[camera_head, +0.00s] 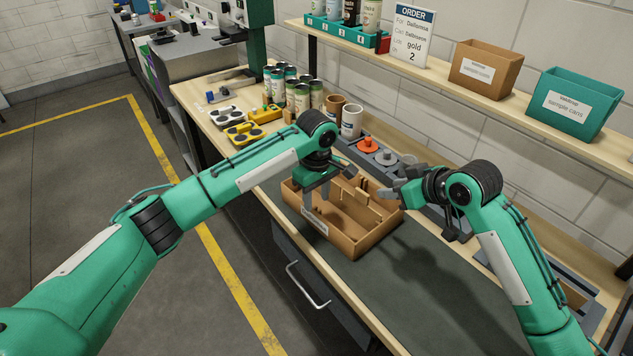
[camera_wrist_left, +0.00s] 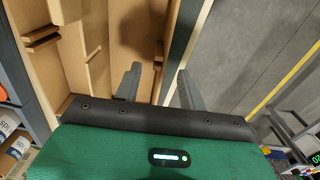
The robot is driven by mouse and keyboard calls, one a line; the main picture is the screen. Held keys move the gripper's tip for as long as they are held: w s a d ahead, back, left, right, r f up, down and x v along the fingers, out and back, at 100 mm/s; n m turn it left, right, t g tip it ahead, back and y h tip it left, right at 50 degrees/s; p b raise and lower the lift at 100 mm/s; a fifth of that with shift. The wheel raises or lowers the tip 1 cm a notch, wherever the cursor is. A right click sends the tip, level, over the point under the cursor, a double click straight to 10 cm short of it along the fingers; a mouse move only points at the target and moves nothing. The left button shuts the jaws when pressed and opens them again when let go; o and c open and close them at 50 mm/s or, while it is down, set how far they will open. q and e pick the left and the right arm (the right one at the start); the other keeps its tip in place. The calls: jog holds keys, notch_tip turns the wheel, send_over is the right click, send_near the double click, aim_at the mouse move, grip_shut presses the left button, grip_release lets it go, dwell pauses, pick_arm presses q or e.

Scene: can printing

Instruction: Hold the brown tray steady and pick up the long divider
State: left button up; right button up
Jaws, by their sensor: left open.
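The brown tray (camera_head: 372,243) sits on the dark mat of the bench, open side up, with a white label on its front-left wall. Brown partition pieces (camera_head: 352,208) show inside it; I cannot tell for sure which is the long divider. My left gripper (camera_head: 316,196) is open at the tray's front-left wall. In the left wrist view its two fingers (camera_wrist_left: 158,88) are spread on either side of the tray wall (camera_wrist_left: 182,40). My right gripper (camera_head: 396,184) is over the tray's right rear corner, its fingers apart and seemingly empty.
Orange and grey round pieces (camera_head: 368,145) stand behind the tray, beside mugs (camera_head: 351,122) and several cans (camera_head: 301,97). A shelf (camera_head: 440,88) with bins runs above along the wall. The mat (camera_head: 430,290) is clear at the front right.

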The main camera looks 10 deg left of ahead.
aim_at(360, 190)
pick_arm(q)
notch_tip(360, 190, down, 7)
jog(key=shift+f, duration=0.2)
jog(key=shift+c, duration=0.2)
grip_shut()
pick_arm(e)
jog(key=w+a+g+h, duration=0.1)
jog(key=w+a, duration=0.1)
jog(key=w+a+g+h, duration=0.1)
jog(key=shift+w+r+n+g+h, duration=0.25)
jog(key=shift+w+n+g+h, duration=0.05)
jog(key=shift+c, duration=0.2)
jog(key=shift+g+h, duration=0.8)
jog(key=shift+g, duration=0.1)
jog(key=shift+w+a+r+x, duration=0.15)
jog(key=shift+a+x, duration=0.1)
jog(key=shift+x, duration=1.7)
jog(key=shift+w+a+r+x, duration=0.1)
jog(key=shift+w+a+x, duration=0.15)
jog(key=shift+x, duration=1.75)
jog(key=shift+w+a+r+x, duration=0.1)
jog(key=shift+a+x, duration=0.15)
jog(key=shift+x, duration=1.7)
